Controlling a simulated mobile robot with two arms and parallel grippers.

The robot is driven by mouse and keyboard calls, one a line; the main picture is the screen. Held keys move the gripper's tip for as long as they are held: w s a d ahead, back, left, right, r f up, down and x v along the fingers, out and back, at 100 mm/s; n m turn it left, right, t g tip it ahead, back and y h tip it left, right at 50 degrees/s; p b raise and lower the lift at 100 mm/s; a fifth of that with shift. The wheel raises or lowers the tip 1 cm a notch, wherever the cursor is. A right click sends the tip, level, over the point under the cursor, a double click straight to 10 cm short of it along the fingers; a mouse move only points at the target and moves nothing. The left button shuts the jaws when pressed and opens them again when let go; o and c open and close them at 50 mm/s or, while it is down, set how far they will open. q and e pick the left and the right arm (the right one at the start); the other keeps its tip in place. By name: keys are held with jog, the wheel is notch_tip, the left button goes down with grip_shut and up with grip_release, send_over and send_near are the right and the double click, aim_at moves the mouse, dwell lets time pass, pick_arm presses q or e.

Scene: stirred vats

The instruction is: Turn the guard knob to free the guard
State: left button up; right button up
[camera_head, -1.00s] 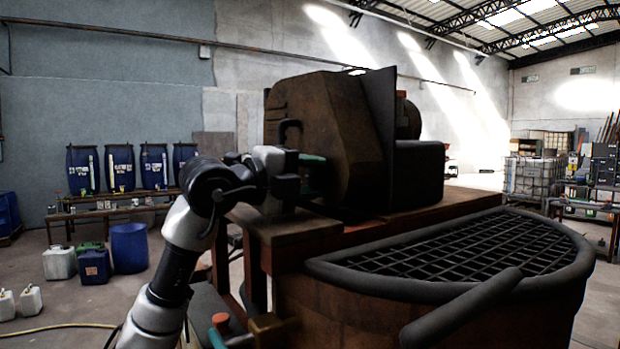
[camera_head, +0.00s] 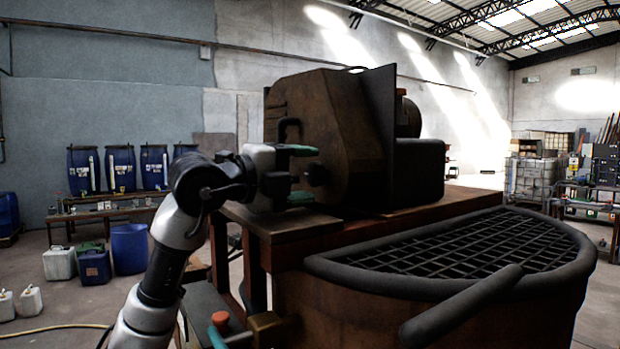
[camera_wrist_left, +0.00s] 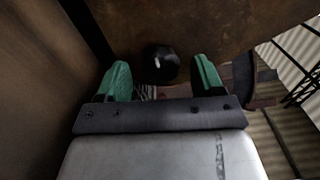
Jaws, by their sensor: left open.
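A round black knob (camera_head: 317,174) sits on the side of the rusty brown machine housing (camera_head: 345,135). My left gripper (camera_head: 303,174) is open at the knob's left, one green fingertip above the knob's height and one below it. In the left wrist view the knob (camera_wrist_left: 160,63) shows between and just beyond the green fingertips, with dark gaps on both sides and nothing held. A black curved handle (camera_head: 288,130) is on the housing above the gripper.
A rusty vat with a black grated cover (camera_head: 460,245) and a thick black bar (camera_head: 460,308) stands at the front right. A red knob (camera_head: 220,320) is low at the front. Blue drums (camera_head: 120,168) stand far left on a bench.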

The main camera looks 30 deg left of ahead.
pick_arm(q)
jog(key=b+v, duration=0.2)
jog(key=v, duration=0.6)
jog(key=shift+s+a+f+b, duration=0.1)
jog(key=shift+a+b, duration=0.05)
jog(key=shift+b, duration=0.2)
jog(key=shift+s+a, duration=0.2)
jog(key=shift+s, duration=0.35)
